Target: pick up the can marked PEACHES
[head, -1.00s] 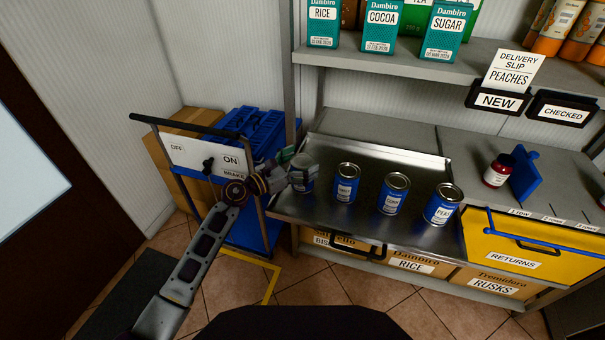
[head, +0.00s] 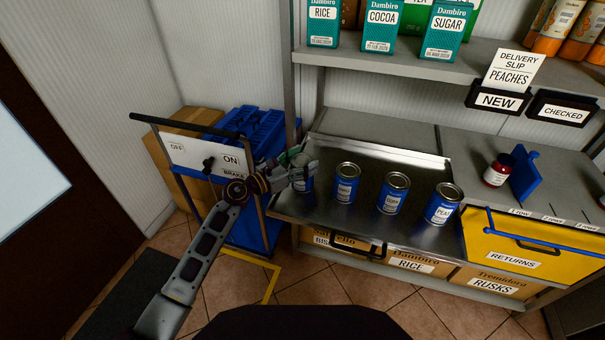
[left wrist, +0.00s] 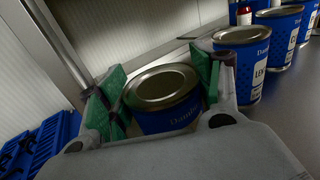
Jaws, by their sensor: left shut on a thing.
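My left gripper (head: 302,170) is shut on the leftmost blue can (head: 304,185) at the left end of the metal tray (head: 340,223). In the left wrist view, the green finger pads sit on either side of this blue can (left wrist: 168,117); its front label is hidden. Three more blue cans stand upright in a row to its right. The rightmost can (head: 442,206) shows a label starting "PEA"; the rest is unclear. My right gripper is not in view.
A delivery slip (head: 512,72) reading PEACHES stands above the NEW holder (head: 498,100). A blue trolley (head: 262,232) stands left of the tray. A red-labelled jar (head: 497,172) and the yellow RETURNS bin (head: 520,250) are at right. The shelf (head: 400,67) overhangs behind.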

